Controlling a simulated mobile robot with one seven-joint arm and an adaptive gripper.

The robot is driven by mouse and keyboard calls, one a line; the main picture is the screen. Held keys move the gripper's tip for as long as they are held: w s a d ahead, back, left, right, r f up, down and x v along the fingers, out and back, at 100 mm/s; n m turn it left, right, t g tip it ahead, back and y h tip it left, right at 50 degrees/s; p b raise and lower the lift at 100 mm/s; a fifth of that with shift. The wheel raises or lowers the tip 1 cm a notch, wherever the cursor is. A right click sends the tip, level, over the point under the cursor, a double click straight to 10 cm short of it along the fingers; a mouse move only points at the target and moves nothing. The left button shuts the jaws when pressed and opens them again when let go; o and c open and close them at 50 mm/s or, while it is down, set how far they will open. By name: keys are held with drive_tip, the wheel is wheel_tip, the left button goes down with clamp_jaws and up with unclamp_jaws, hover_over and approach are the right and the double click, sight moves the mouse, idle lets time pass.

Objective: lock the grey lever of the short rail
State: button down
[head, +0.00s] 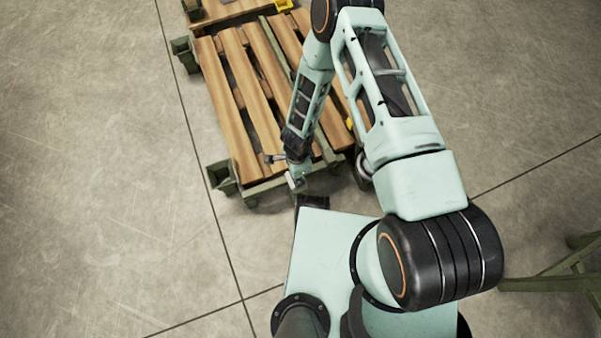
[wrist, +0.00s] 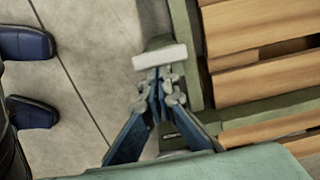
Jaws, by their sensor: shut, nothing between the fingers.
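My gripper (wrist: 161,86) shows in the wrist view with its two blue-and-grey fingers drawn together and empty. A pale grey bar (wrist: 160,57), which looks like the grey lever, lies just past the fingertips, at or very near contact. An olive-green bracket (wrist: 160,42) shows behind it. In the head view a small pale piece (head: 297,183) sits at the near end of the slatted wooden platform (head: 238,75), below the end of my arm. The fingers are too small there to make out. I cannot tell the lever's lock position.
The platform's green frame has corner brackets, one at the near left (head: 221,178). Another green frame (head: 555,282) stands at the right. Concrete floor (head: 95,150) is clear on the left. The wrist view shows the wooden slats (wrist: 255,30) on the right.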

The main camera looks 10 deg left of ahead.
drive_tip(key=shift+s+a, duration=0.35)
drive_tip(key=shift+a, duration=0.15)
drive_tip(key=shift+s+a, duration=0.15)
drive_tip(key=shift+a, duration=0.05)
drive_tip(key=shift+d, duration=0.1)
drive_tip(key=shift+w+d+r, duration=0.15)
drive_tip(key=shift+w+d, duration=0.1)
wheel_tip(320, 180, up, 11)
drive_tip(key=w+d+p, duration=0.1)
drive_tip(key=p, duration=0.3)
drive_tip(key=shift+d, duration=0.3)
drive_tip(key=shift+r, duration=0.1)
